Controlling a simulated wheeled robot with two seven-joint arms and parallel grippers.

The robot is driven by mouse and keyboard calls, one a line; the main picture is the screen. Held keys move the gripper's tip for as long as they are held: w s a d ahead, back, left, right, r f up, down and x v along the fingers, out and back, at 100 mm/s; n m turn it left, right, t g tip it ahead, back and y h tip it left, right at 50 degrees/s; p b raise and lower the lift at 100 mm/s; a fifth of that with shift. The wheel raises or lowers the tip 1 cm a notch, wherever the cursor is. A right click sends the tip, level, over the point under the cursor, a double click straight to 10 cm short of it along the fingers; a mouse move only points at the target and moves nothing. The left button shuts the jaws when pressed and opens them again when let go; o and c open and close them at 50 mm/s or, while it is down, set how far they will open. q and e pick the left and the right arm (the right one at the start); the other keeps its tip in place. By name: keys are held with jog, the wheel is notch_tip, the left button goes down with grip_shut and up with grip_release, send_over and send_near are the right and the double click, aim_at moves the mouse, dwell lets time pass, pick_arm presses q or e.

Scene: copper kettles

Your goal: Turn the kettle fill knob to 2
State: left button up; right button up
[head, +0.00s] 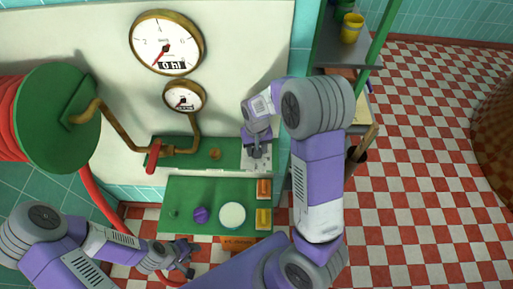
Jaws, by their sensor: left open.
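A large round gauge (167,43) with a "0 hl" readout hangs on the pale wall panel, with a smaller gauge (184,97) below it. A green wall plate holds a small orange-brown knob (214,154) and, at its right end, a white plate (246,161). My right gripper (256,153) is in front of this white plate and hides part of it; whether it touches or holds a knob there I cannot tell. I cannot make out a fill knob or its numbers. My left gripper (187,262) is open and empty, low at the left, below the green console.
The green console (180,190) carries a purple knob (200,215), a round white dial (232,215), and orange and yellow switches. A red lever (153,156) sits on the pipe at the left. A shelf with a yellow cup (352,28) stands right.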

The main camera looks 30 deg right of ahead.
jog(key=shift+w, duration=0.1)
jog(key=o, duration=1.1)
jog(key=shift+c, duration=0.2)
notch_tip(320, 180, up, 8)
jog(key=shift+f+p, duration=0.15)
jog(key=shift+p, duration=0.2)
jog(key=shift+f, duration=0.1)
